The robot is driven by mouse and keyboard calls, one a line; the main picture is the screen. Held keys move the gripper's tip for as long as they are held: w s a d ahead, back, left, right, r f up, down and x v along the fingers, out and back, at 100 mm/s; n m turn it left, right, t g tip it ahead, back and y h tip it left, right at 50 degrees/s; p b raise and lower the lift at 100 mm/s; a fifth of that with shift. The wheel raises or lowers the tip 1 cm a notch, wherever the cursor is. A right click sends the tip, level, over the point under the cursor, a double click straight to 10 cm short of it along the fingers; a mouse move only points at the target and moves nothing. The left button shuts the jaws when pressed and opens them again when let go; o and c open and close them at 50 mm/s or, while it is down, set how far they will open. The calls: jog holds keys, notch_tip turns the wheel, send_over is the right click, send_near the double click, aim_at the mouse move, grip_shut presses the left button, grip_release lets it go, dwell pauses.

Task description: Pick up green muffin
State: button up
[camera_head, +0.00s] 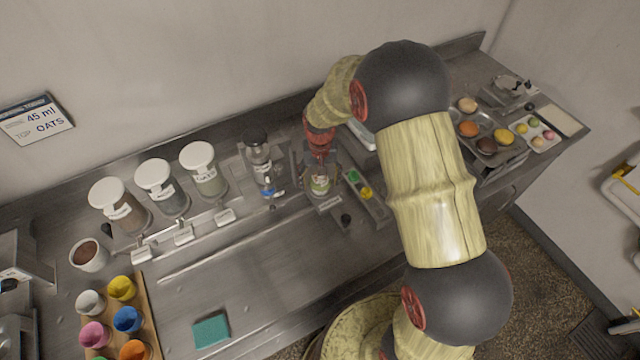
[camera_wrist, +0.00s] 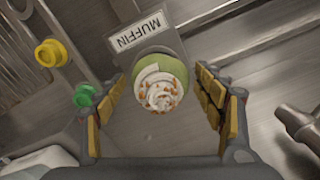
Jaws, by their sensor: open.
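The green muffin (camera_wrist: 172,66) shows in the wrist view, topped with white swirled cream and orange-brown bits. It stands by a label reading MUFFIN (camera_wrist: 139,33). My gripper (camera_wrist: 158,98) is open, with one yellow-padded finger on each side of the muffin and a gap between each finger and it. In the head view the muffin (camera_head: 320,185) is small, below my gripper (camera_head: 320,160) at the back of the steel counter. My gripper hides part of that spot.
A green button and a yellow button (camera_head: 365,192) sit on a panel right of the muffin in the head view. A clear dispenser (camera_head: 262,165) stands to its left. Colored cups (camera_head: 127,319) and a teal pad (camera_head: 211,331) lie at front left.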

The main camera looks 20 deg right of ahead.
jog(key=shift+f, duration=0.2)
jog(key=shift+c, duration=1.2)
jog(key=c, duration=0.7)
